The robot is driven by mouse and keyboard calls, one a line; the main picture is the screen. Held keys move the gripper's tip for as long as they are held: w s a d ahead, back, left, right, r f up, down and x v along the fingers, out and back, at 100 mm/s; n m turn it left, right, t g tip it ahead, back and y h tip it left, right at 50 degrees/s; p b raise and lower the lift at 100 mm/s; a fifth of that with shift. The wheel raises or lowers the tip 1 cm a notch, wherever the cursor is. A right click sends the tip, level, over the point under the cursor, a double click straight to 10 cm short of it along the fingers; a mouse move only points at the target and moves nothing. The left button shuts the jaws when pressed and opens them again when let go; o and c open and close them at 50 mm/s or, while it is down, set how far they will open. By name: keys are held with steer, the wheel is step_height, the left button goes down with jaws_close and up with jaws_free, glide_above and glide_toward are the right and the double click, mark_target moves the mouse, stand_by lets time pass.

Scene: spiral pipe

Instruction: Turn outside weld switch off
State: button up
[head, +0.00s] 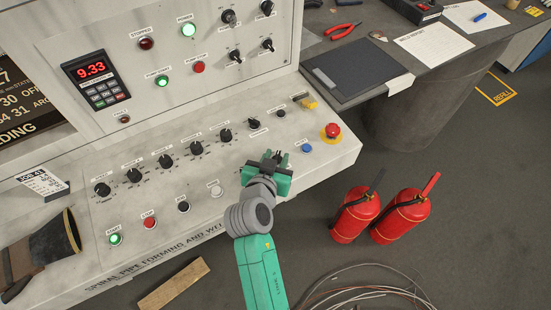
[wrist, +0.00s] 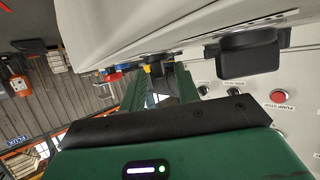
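The grey-white control console (head: 130,210) carries several black switches and knobs. Small black selector switches (head: 254,124) and (head: 281,113) sit at the right of its sloped deck. More black selectors, including one at the lower left of the group (head: 235,56), are on the upright panel. The labels are too small to read, so I cannot tell which is the outside weld switch. My green gripper (head: 275,156) is over the right part of the deck, below these small switches and apart from them. Its fingers (wrist: 160,92) look parted, with nothing held between them.
A red emergency button (head: 331,131) on a yellow base and a blue button (head: 306,148) are right of my gripper. Large knobs (head: 226,136) line the deck at left. Two fire extinguishers (head: 355,214) and (head: 401,216) stand on the floor. A dark desk (head: 400,85) adjoins behind.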

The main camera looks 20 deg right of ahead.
jaws_close()
